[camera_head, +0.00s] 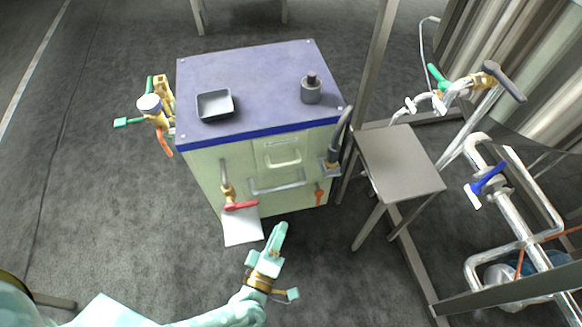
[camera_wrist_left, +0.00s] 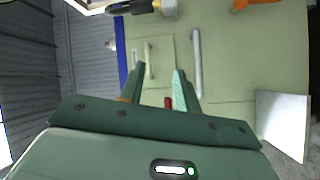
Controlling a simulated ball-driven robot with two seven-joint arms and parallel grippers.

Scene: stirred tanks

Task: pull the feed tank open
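The feed tank appears to be the pale green cabinet (camera_head: 210,165) with a blue top (camera_head: 255,75). Its front has a horizontal grey bar handle (camera_head: 277,184) and, above it, a panel with a smaller handle (camera_head: 282,155). In the left wrist view the bar handle (camera_wrist_left: 197,62) and the small panel handle (camera_wrist_left: 149,60) stand upright in the picture, ahead of the fingers. My left gripper (camera_head: 281,229) is in front of the tank, apart from it. In the left wrist view its fingers (camera_wrist_left: 158,85) are apart with nothing held. My right gripper is not in view.
A grey tray (camera_head: 215,105) and a dark bottle (camera_head: 311,90) stand on the tank top. A red-handled valve (camera_head: 240,206) juts from the front above a white plate (camera_head: 243,228). A grey stand (camera_head: 400,160) and pipework (camera_head: 510,215) are at right. The floor at left is clear.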

